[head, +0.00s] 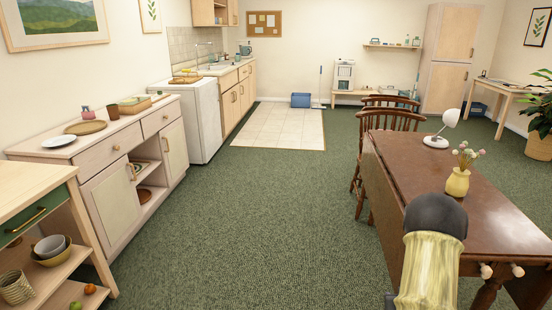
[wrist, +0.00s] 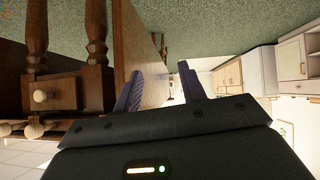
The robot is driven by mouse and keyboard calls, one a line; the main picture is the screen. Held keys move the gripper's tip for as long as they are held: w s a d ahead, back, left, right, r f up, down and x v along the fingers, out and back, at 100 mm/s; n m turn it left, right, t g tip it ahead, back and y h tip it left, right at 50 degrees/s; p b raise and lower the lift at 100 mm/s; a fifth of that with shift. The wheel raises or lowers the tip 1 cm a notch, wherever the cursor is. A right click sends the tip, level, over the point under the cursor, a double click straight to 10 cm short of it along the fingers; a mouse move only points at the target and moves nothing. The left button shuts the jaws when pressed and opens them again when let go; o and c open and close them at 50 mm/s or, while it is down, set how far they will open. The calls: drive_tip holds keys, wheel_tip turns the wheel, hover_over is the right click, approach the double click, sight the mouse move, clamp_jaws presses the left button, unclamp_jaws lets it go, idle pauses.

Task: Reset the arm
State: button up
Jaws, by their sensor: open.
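My gripper (wrist: 160,84) shows in the wrist view, with its two dark purplish fingers spread apart. Nothing is between the fingers. The wrist picture is upside down, with the green carpet at the top. The legs and pale knobs of the dark wooden table (wrist: 65,92) are at the left of that view, close to the gripper; I cannot tell the exact gap. In the head view my arm rises at the lower right, in front of the table (head: 420,165). The gripper itself cannot be made out there.
A yellow vase (head: 457,183) with flowers and a white lamp (head: 437,141) stand on the table. Wooden chairs (head: 390,119) are at its far side. A sideboard (head: 108,190) and a white appliance (head: 198,120) line the left. The carpet (head: 260,215) between is clear.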

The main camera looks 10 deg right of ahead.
drive_tip(key=s+a+r+g+y, duration=0.1)
drive_tip(key=s+a+r+g, duration=0.1)
drive_tip(key=a+r, duration=0.45)
drive_tip(key=s+a+r+g+y, duration=0.1)
drive_tip(key=a+r, duration=0.3)
drive_tip(key=a, duration=0.6)
drive_tip(key=s+a+r+n+g+y, duration=0.15)
drive_tip(key=s+a+r+g, duration=0.35)
drive_tip(key=s+a, duration=0.75)
wheel_tip(320, 180, up, 28)
drive_tip(key=t+p, duration=0.1)
drive_tip(key=p, duration=2.6)
drive_tip(key=shift+d+f+n, duration=0.15)
drive_tip(key=shift+f+n, duration=0.05)
drive_tip(key=shift+n, duration=0.25)
